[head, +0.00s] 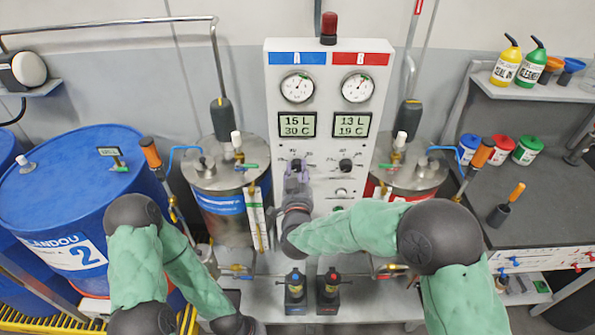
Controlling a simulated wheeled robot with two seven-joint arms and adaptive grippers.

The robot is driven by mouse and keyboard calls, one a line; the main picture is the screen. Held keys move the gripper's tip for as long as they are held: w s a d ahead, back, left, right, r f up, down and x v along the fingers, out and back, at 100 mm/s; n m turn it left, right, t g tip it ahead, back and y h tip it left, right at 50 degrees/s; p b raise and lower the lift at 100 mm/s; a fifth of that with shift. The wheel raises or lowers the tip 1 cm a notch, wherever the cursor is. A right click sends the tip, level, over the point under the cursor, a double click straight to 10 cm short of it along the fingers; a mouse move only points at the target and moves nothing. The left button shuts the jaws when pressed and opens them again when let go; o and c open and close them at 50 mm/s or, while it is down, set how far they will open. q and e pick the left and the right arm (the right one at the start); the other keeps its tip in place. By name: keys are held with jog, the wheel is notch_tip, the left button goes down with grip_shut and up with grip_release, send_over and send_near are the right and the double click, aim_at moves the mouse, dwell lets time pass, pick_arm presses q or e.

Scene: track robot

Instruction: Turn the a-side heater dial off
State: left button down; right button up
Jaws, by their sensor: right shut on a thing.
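The white control panel (327,210) stands in the middle of the head view, with a blue A label (298,58) at left and a red B label (361,58) at right. The A display (297,124) reads 15 L, 30 C. I cannot read the dial's position. The B-side dial (345,165) is in plain view. My left arm reaches down to the bottom edge; its gripper is out of view.
Steel tanks (219,172) and (409,175) flank the panel. A blue drum (75,180) stands at left. A dark workbench (530,190) with bottles and cans is at right.

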jog(key=shift+w+r+n, duration=0.1)
jog(key=shift+r+n, duration=0.15)
jog(key=shift+n, duration=0.6)
jog(key=shift+r+n, duration=0.25)
jog(key=shift+n, duration=0.6)
jog(key=o, duration=1.1)
jog(key=shift+o, duration=0.2)
jog(key=shift+f, duration=0.1)
jog(key=shift+f, duration=0.15)
jog(key=shift+s, duration=0.3)
jog(key=s, duration=1.1)
jog(key=shift+s, duration=0.25)
